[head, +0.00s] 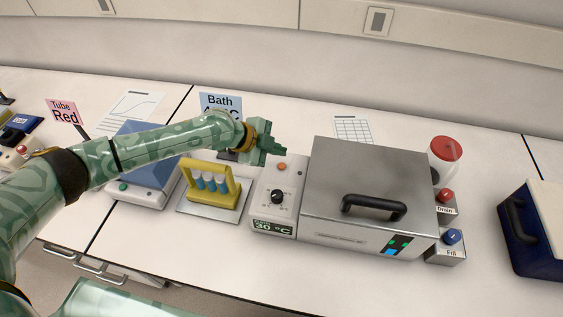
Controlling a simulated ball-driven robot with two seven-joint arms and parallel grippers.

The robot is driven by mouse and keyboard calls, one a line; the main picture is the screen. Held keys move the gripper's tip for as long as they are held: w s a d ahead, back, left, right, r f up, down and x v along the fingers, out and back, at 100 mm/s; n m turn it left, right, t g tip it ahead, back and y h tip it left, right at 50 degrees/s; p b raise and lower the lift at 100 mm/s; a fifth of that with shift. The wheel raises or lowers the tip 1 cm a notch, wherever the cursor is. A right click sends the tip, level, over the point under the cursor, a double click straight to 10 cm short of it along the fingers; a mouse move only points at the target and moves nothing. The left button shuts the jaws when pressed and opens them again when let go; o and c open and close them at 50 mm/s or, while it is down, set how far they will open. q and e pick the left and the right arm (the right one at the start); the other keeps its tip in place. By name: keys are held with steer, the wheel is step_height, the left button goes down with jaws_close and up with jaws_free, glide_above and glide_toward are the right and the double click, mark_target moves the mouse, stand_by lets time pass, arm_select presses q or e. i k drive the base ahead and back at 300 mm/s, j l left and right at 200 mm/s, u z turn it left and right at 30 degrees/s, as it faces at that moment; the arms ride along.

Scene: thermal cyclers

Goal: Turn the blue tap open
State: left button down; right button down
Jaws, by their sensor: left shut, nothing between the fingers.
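The blue tap (452,237) is a round blue knob on a small grey block labelled "Fill", at the right front corner of the steel water bath (366,174). A red tap (445,196) on a block labelled "Drain" sits just behind it. My left gripper (277,150) is shut and empty, above the back of the bath's control panel, well to the left of the blue tap. The direction of the blue tap's pointer is too small to tell. My right gripper is not in view.
The bath's lid carries a black handle (374,206). A red-lidded jar (446,158) stands behind the taps. A yellow tube rack (213,184) stands left of the control panel (277,194). A dark blue box (524,235) stands at the right, with bare bench between it and the taps.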

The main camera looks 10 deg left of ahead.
mark_target(452, 236)
steer(key=z, duration=1.3)
